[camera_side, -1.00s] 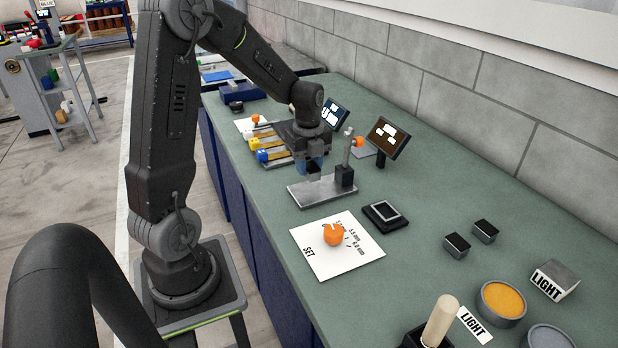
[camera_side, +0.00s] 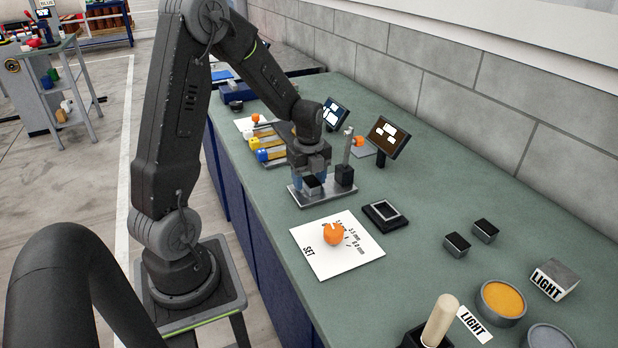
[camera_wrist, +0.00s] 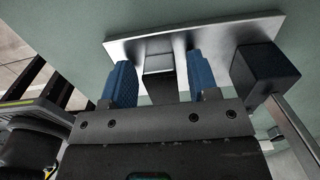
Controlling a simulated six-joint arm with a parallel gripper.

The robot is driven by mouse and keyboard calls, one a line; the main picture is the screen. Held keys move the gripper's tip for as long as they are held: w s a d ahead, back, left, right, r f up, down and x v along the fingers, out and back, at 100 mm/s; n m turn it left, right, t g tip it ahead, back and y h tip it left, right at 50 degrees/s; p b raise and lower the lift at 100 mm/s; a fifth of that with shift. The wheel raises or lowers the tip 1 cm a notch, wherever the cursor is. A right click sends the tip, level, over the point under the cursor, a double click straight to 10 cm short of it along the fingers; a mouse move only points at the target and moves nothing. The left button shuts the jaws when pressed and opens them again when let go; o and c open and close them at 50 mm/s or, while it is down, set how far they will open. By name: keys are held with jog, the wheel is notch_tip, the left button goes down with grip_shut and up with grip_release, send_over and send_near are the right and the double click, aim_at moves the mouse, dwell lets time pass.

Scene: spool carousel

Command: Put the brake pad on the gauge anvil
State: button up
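The brake pad (camera_side: 312,184), a small block with a dark top and pale side, stands on the grey gauge plate (camera_side: 302,200), left of the gauge's black block (camera_side: 345,175) and post. It covers whatever part of the anvil lies under it. My gripper (camera_side: 311,180) is low over the plate with its blue fingers on either side of the pad. In the wrist view the gauge plate (camera_wrist: 225,32) lies under my fingers (camera_wrist: 160,80). The pad (camera_wrist: 158,63) shows between them, with a narrow gap at each finger. My gripper looks open around it.
The gauge's black block (camera_wrist: 262,70) is close to my right finger in the wrist view. A white SET card with an orange knob (camera_side: 333,234), a black tray (camera_side: 386,215) and two more dark blocks (camera_side: 457,245) lie nearer. Small screens (camera_side: 387,137) stand behind.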

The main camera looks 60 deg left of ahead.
aim_at(309, 177)
notch_tip(309, 177, up, 12)
jog(key=s+d+r+n+t, duration=0.2)
jog(key=s+d+n, duration=0.4)
jog(key=d+n, duration=0.3)
jog(key=s+d+r+n+t, duration=0.3)
jog(key=s+d+n, duration=0.3)
jog(key=d+n, duration=0.3)
jog(key=shift+s+d+r+t, duration=0.35)
jog(key=shift+d+r, duration=0.25)
jog(key=shift+d, duration=0.6)
jog(key=shift+c, duration=0.4)
